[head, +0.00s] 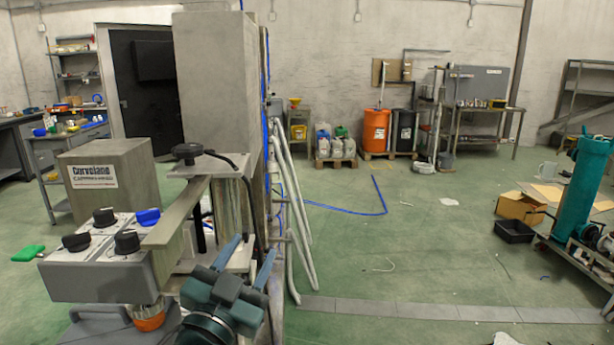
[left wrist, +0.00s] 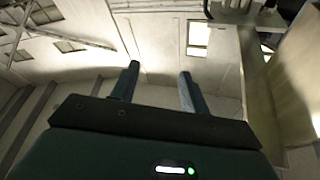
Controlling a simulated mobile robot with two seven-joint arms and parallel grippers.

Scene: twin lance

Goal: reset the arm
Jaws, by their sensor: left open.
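My left gripper (head: 250,250) is at the bottom centre-left of the head view, dark teal with two blue-grey fingers. The fingers stand apart with nothing between them, and they point up and away from me. In the left wrist view the left gripper (left wrist: 159,72) shows both fingers spread and empty against the pale wall and ceiling. In the head view it is just right of a grey control box (head: 95,270) with black and blue knobs. I cannot tell whether it touches the machine there. My right gripper is in neither view.
A tall grey machine column (head: 215,80) rises behind the gripper, with pale hoses (head: 295,190) on its right side. A grey box (head: 105,180) stands at left. Open green floor (head: 400,250) lies to the right. A teal cylinder on a cart (head: 580,190) is at far right.

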